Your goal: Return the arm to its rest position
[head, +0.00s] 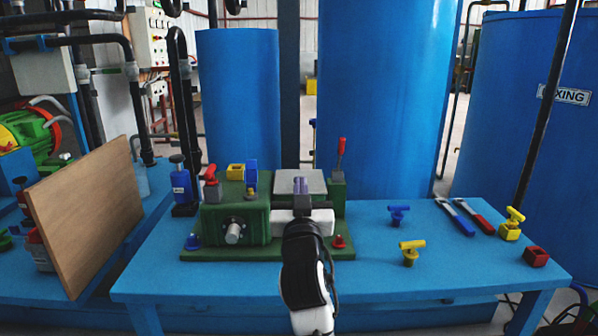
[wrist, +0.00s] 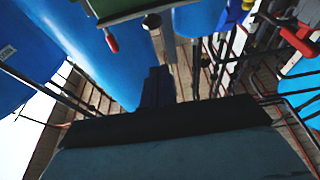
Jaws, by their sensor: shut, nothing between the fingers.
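My gripper (head: 301,188) is in front of the green autoclave block (head: 239,219) in the head view, with my white and black arm reaching up from the bottom. Its dark fingers also show in the wrist view (wrist: 157,86), shut together and empty. The grey top plate (head: 300,182) of the autoclave appears behind the fingers. From these views I cannot tell how far the gripper is from the autoclave. Part of the green base is hidden behind my arm.
A blue table (head: 377,285) holds the autoclave, blue and yellow T-handles (head: 411,252), two pliers-like tools (head: 464,215) and a red block (head: 536,257). A red-handled lever (head: 341,152) stands up beside the gripper. A wooden board (head: 88,216) leans at left. Large blue tanks (head: 380,95) stand behind.

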